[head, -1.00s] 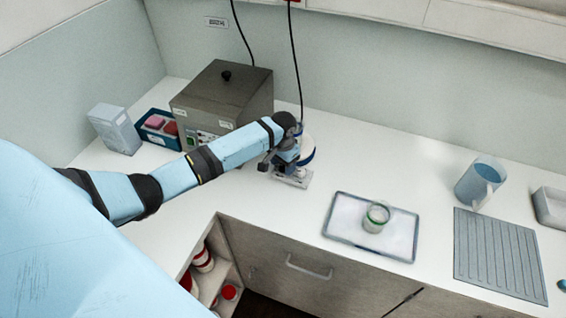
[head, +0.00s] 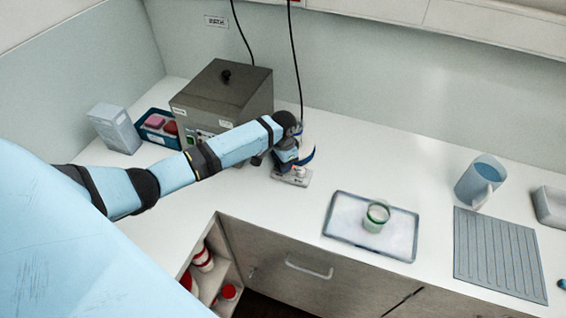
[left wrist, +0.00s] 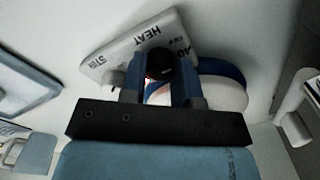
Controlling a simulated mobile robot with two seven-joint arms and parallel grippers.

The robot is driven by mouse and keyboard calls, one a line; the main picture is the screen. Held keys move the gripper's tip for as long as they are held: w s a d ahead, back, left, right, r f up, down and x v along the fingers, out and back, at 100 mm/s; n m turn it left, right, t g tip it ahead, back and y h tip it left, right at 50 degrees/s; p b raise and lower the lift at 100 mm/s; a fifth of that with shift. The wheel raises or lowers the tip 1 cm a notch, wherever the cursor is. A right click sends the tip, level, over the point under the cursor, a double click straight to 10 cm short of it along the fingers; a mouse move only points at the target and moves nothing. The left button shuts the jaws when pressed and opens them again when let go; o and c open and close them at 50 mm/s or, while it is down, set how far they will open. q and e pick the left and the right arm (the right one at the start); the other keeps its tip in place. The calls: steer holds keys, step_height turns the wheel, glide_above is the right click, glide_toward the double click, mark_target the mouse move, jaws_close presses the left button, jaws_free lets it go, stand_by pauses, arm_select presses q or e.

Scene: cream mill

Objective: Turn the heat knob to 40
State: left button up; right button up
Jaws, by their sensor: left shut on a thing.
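The white heater base (head: 296,180) stands on the counter in front of the metal box, partly hidden by my left arm. In the left wrist view its white face (left wrist: 110,62) carries the words HEAT and STIR. A dark round knob (left wrist: 160,62) beside the HEAT label sits between the two blue fingers of my left gripper (left wrist: 160,76), which is shut on it. In the head view my left gripper (head: 287,163) reaches down to the base, and the knob is hidden there. The knob's pointer and setting cannot be read. My right gripper is in neither view.
A metal box (head: 222,95) stands behind my left arm. A blue-rimmed tray (head: 345,232) holds a green-rimmed jar (head: 376,214). A blue jug (head: 478,180) and grey ribbed mat (head: 497,255) are at right. The counter between base and tray is clear.

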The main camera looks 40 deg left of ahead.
arm_select(q)
steer(key=o, duration=0.9)
step_height(320, 180, up, 14)
steer(key=shift+b, duration=0.95)
